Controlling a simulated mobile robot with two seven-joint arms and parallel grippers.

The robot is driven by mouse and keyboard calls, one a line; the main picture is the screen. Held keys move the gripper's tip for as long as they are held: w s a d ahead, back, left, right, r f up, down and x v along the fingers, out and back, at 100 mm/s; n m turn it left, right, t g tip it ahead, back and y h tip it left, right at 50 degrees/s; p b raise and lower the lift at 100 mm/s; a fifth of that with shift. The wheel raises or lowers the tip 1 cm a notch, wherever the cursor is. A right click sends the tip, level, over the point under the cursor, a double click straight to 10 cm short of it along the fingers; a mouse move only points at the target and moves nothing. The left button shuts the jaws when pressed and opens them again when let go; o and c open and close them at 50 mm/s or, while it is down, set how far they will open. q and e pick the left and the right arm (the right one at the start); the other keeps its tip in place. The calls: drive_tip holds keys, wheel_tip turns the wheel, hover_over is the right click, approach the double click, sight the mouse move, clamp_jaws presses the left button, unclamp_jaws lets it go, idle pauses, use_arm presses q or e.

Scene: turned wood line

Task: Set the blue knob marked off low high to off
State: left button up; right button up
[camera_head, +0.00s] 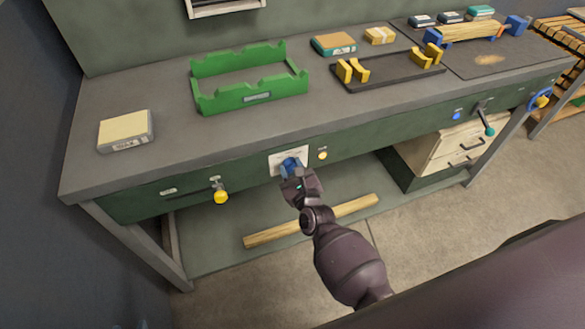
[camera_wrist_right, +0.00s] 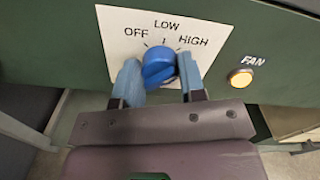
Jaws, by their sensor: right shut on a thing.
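The blue knob (camera_wrist_right: 158,62) sits on a white plate (camera_wrist_right: 115,25) marked OFF at left, LOW at top and HIGH at right. In the head view the plate (camera_head: 276,166) is on the bench's green front panel, with the knob (camera_head: 290,165) partly hidden by my gripper. My right gripper (camera_wrist_right: 160,80) is shut on the knob, one blue-grey finger on each side. It also shows in the head view (camera_head: 293,171). I cannot tell for sure which mark the knob points at. My left gripper is not in view.
A yellow button (camera_wrist_right: 241,78) labelled FAN is right of the plate. A yellow-ended lever (camera_head: 221,196) sticks out further left. A green rack (camera_head: 250,97) and a cream-topped block (camera_head: 125,131) are on the bench. A wooden bar (camera_head: 312,221) lies on the lower shelf.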

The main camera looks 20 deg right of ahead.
drive_tip(key=shift+n, duration=0.4)
drive_tip(key=n, duration=0.4)
drive_tip(key=shift+n+p, duration=0.3)
drive_tip(key=shift+n, duration=0.1)
drive_tip(key=n, duration=0.4)
drive_tip(key=shift+n+p, duration=0.3)
drive_tip(key=n, duration=0.3)
drive_tip(key=shift+a+n+p, duration=0.1)
drive_tip(key=shift+n+p, duration=0.2)
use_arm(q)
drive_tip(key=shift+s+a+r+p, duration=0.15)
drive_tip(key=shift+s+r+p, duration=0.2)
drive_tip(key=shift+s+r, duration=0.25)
use_arm(e)
drive_tip(key=shift+n, duration=2)
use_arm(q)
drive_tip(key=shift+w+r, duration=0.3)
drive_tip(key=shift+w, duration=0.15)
use_arm(e)
drive_tip(key=shift+f, duration=0.1)
drive_tip(key=o, duration=0.9)
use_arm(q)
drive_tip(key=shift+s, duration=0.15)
